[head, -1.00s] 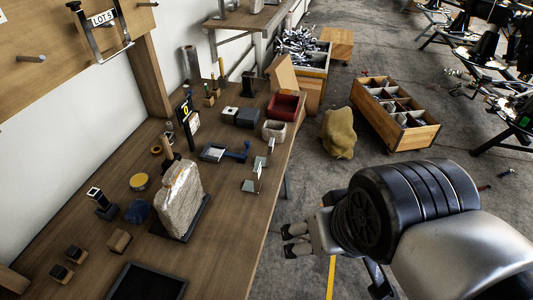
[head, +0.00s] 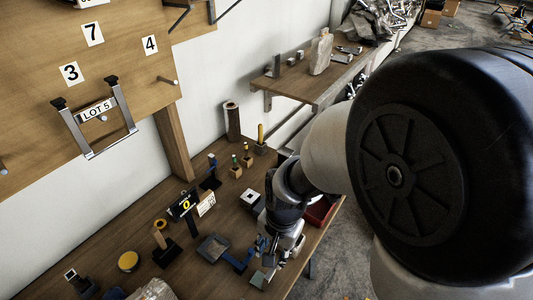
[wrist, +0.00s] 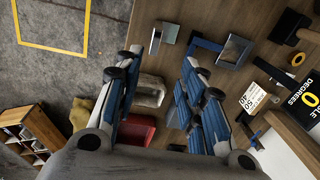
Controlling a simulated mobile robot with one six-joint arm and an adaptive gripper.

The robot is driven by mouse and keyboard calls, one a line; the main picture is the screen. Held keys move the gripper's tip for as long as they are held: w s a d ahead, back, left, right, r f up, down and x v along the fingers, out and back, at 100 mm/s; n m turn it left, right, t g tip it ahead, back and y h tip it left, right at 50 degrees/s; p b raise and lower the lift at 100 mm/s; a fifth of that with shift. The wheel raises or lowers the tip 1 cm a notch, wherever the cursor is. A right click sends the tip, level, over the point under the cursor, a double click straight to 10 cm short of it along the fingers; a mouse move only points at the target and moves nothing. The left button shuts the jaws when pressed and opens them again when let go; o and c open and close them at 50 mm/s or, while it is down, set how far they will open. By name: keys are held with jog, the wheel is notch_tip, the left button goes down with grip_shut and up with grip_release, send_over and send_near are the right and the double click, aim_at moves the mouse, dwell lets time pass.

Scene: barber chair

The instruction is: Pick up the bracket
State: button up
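A grey metal bracket with flat, angled plates (wrist: 170,32) lies near the table's edge in the wrist view, beyond my fingertips. In the head view a pale plate of it (head: 258,280) shows below my gripper (head: 272,262), which partly covers it. My gripper in the wrist view (wrist: 157,74) has its two blue-padded fingers apart, with nothing between them but table and objects behind. I cannot tell the exact gap between fingertips and bracket.
A metal tray with a blue bar (wrist: 235,50) lies beside the bracket. A pale cup (wrist: 150,92) and a red bin (wrist: 135,130) are also on the table (head: 140,215). A LOT 5 frame (head: 97,112) hangs on the wall board.

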aim_at(269, 277)
jog(key=f+b, duration=0.1)
jog(key=f, duration=0.3)
jog(key=f+b, duration=0.2)
jog(key=f, duration=0.2)
jog(key=a+f+b, duration=0.1)
jog(key=f+b, duration=0.1)
jog(key=f, duration=0.2)
jog(key=shift+w+a+f, duration=0.1)
jog(key=shift+w+f, duration=0.05)
jog(key=shift+w, duration=0.1)
notch_tip(269, 277, down, 6)
jog(key=b, duration=0.3)
jog(key=shift+r, duration=0.35)
jog(key=shift+c, duration=0.6)
grip_shut()
